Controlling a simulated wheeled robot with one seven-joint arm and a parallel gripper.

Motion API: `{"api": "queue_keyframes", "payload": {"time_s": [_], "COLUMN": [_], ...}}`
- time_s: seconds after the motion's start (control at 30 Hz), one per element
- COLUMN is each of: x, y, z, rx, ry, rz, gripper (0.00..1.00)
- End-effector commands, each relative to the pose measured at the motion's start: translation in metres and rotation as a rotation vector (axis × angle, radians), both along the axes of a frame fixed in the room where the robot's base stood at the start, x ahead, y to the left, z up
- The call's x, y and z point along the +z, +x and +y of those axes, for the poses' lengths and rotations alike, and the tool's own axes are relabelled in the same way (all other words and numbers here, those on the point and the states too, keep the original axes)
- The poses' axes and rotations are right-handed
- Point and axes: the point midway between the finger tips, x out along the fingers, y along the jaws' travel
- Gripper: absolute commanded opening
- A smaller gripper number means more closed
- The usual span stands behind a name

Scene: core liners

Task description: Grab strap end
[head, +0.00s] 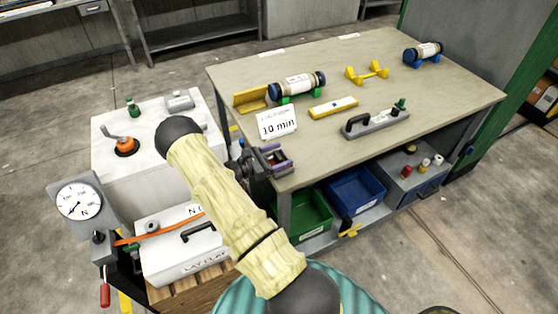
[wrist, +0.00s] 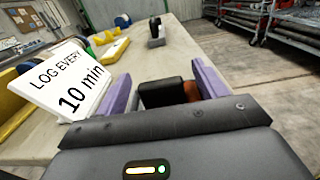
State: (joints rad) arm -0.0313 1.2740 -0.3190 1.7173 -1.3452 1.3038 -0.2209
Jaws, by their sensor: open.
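An orange strap (head: 165,229) runs from beside the dial gauge (head: 79,200) across the top of the white lidded box (head: 185,250). Its right part goes behind my arm, so I cannot see whether a free end lies there. My gripper (head: 276,158) is at the table's near left edge, beside the "10 min" sign, well to the right of the visible strap. Its purple fingers are apart in the wrist view (wrist: 166,82). A dark block (wrist: 160,94) and a small orange-brown patch (wrist: 191,92) show between them; I cannot tell what they are.
The table (head: 440,100) holds a sign (head: 277,123), a capped core tube (head: 298,85), a yellow bar (head: 333,107) and a grey handled tool (head: 376,123). Green (head: 305,214) and blue (head: 356,190) bins sit below. A white cabinet (head: 160,150) stands left of my arm.

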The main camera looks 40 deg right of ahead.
Motion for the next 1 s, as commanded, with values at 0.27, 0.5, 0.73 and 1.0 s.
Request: {"api": "queue_keyframes", "payload": {"time_s": [0.27,0.5,0.73,1.0], "x": [0.0,0.0,0.0,0.015], "y": [0.0,0.0,0.0,0.001], "z": [0.0,0.0,0.0,0.0], "rx": [0.0,0.0,0.0,0.001], "ry": [0.0,0.0,-0.001,-0.002], "rz": [0.0,0.0,0.0,-0.003], "gripper": [0.71,0.3,0.2,0.2]}}
